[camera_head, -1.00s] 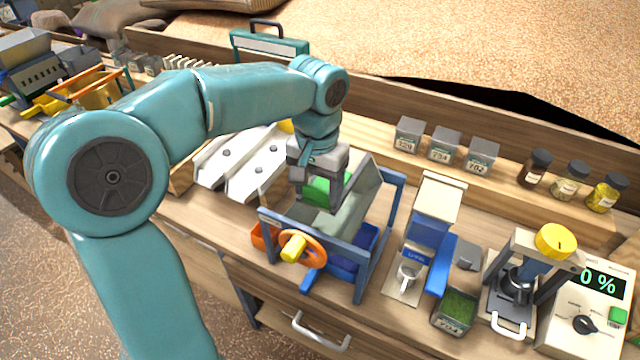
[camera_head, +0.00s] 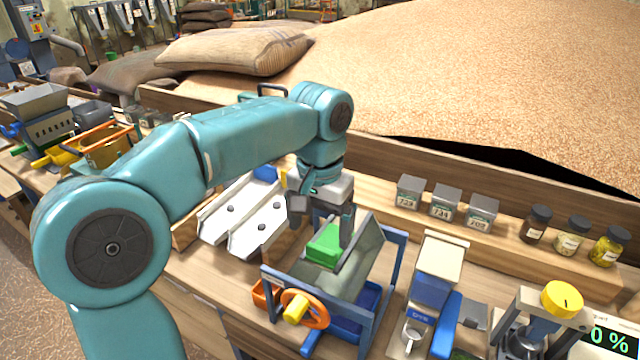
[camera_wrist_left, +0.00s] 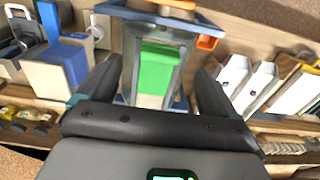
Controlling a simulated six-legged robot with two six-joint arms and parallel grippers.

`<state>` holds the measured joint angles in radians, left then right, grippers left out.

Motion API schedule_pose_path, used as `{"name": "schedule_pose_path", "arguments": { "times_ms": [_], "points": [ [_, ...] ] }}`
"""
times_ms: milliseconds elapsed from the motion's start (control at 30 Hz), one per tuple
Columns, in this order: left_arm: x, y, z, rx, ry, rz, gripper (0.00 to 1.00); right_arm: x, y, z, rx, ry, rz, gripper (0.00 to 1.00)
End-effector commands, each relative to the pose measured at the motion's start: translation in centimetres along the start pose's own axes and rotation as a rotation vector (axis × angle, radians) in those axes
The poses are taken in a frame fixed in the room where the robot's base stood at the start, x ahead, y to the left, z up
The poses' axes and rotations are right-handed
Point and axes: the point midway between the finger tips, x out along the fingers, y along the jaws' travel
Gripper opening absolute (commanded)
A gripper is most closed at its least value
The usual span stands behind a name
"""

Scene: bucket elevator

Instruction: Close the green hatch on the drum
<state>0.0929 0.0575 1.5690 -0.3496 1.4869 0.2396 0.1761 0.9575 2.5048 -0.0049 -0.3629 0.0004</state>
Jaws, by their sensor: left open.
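The grey-green drum (camera_head: 366,252) sits in a blue frame with an orange hand wheel (camera_head: 304,309) on its front. The green hatch (camera_head: 325,246) is on the drum's upper left side. In the left wrist view the hatch (camera_wrist_left: 158,70) lies between the two fingers, with a pale surface below it. I cannot tell how far the hatch stands open. My left gripper (camera_head: 322,218) is open, just above and around the hatch, with nothing held. Contact between fingers and hatch cannot be made out. My right gripper is not in view.
White sloping chutes (camera_head: 240,215) stand left of the drum. A blue dispenser (camera_head: 436,280) with a cup stands close on the right. Grey labelled boxes (camera_head: 446,202) and jars (camera_head: 572,235) line the shelf behind. A grain heap fills the back.

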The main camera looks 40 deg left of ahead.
Motion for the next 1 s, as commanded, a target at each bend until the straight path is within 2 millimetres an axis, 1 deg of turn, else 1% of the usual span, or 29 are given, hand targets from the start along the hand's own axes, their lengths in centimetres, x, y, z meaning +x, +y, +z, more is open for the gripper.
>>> {"name": "schedule_pose_path", "arguments": {
  "times_ms": [33,200,300,400,567,1000],
  "points": [
    [-1.6,0.1,-0.1,0.001,0.006,0.001,0.9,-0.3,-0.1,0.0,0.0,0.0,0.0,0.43],
    [-6.0,0.1,-0.1,0.001,0.003,0.001,0.9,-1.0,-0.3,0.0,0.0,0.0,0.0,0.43],
    [-8.0,0.1,0.0,0.001,0.002,0.002,0.9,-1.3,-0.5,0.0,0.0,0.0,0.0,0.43],
    [-9.3,0.1,0.0,0.001,0.0,0.001,0.9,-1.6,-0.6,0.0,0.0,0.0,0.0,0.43],
    [-10.2,0.1,0.1,0.001,-0.002,0.001,0.9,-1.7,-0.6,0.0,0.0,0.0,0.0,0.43],
    [-10.2,0.1,0.1,0.001,-0.002,0.0,0.9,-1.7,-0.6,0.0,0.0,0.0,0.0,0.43]
  ]
}}
